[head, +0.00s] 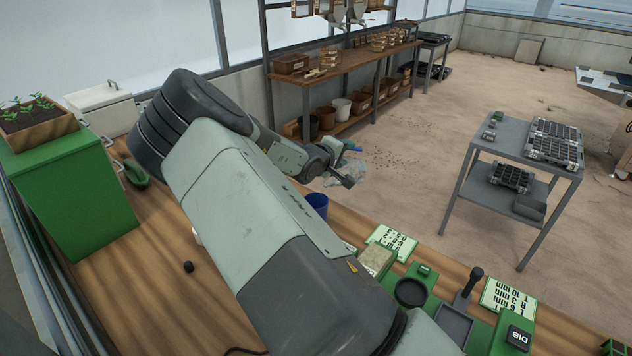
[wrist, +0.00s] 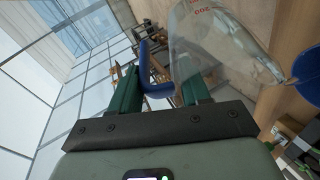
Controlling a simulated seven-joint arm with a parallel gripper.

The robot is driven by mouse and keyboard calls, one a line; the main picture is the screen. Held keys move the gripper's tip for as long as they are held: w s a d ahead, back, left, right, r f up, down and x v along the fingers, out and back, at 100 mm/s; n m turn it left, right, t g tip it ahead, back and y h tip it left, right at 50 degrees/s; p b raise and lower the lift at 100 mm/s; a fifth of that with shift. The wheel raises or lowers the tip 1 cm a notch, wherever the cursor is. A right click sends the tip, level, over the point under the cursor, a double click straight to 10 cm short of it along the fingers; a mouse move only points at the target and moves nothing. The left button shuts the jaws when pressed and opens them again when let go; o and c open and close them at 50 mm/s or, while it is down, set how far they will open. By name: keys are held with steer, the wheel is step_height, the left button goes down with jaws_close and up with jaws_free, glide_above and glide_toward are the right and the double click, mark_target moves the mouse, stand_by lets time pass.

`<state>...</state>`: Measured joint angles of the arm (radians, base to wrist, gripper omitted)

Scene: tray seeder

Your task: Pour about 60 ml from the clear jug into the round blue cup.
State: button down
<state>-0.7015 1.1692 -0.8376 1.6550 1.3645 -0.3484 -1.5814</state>
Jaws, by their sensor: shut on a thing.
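My gripper (wrist: 158,84) is shut on the blue handle (wrist: 150,72) of the clear jug (wrist: 212,55), which has red markings. In the head view the jug (head: 344,175) hangs above the bench, tilted, with my gripper (head: 347,147) at its upper side. The round blue cup (head: 317,203) stands on the bench just below the jug, partly hidden by my arm. In the wrist view the blue cup (wrist: 308,80) shows at the right edge, close to the jug's lower end. Clear liquid seems to show near that end; its level and any stream cannot be told.
A green seeder station (head: 423,270) with a round dark dish (head: 410,292) stands right of the cup. Printed cards (head: 391,243) lie beside it. A small black knob (head: 188,267) lies on the wooden bench. A green box (head: 70,195) with a seedling planter stands at left.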

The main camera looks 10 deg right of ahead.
mark_target(351, 158)
steer(key=shift+r, duration=0.1)
stand_by(0.3)
steer(key=d+f+g+y, duration=0.1)
steer(key=w+d+f+m+g+y, duration=0.1)
steer(key=f+y, duration=0.1)
steer(key=shift+w+d, duration=0.15)
steer(key=shift+d, duration=0.1)
steer(key=shift+w+d+f+g+y+p, duration=0.1)
steer(key=shift+d+f+g+y+p, duration=0.15)
steer(key=shift+f+y, duration=0.2)
stand_by(1.4)
